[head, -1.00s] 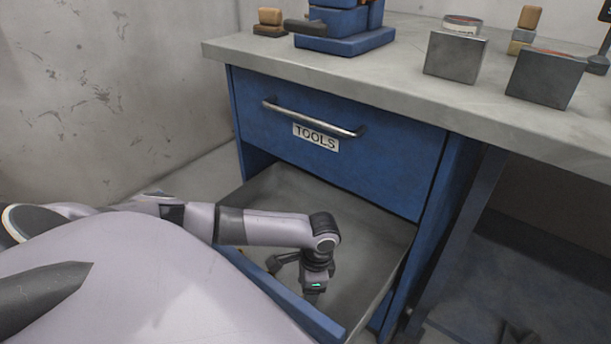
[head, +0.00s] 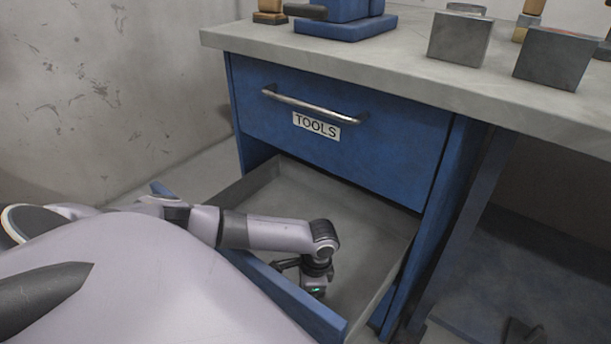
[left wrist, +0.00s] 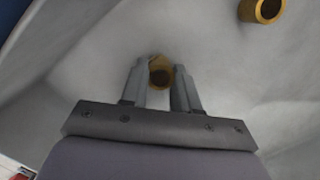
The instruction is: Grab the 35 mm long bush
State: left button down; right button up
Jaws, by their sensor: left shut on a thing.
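My left gripper (head: 314,290) reaches down into the open lower drawer (head: 370,240). In the left wrist view its two fingers (left wrist: 161,68) are closed around a brass-coloured bush (left wrist: 160,73), a short hollow tube whose open end shows. A second brass bush (left wrist: 263,10) lies apart on the drawer floor at the top right of that view. I cannot read the length of either bush. In the head view neither bush shows, and the arm and drawer front hide the fingertips. My right gripper is not in view.
The drawer front (head: 300,305) and walls surround the gripper. Above is a shut blue drawer with a metal handle (head: 312,110) and a TOOLS label. The grey bench top (head: 400,60) overhangs it and carries metal blocks (head: 460,40) and a blue fixture (head: 345,25). Most of the drawer floor looks clear.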

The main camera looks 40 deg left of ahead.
pick_arm(q)
jog(key=shift+r+p, duration=0.35)
jog(key=shift+r, duration=0.3)
notch_tip(320, 180, up, 19)
jog(key=p, duration=0.7)
jog(key=shift+p, duration=0.4)
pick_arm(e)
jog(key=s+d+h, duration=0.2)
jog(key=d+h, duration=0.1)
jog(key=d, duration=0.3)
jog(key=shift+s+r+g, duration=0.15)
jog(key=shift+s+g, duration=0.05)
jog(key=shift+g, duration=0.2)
pick_arm(q)
jog(key=shift+f, duration=0.15)
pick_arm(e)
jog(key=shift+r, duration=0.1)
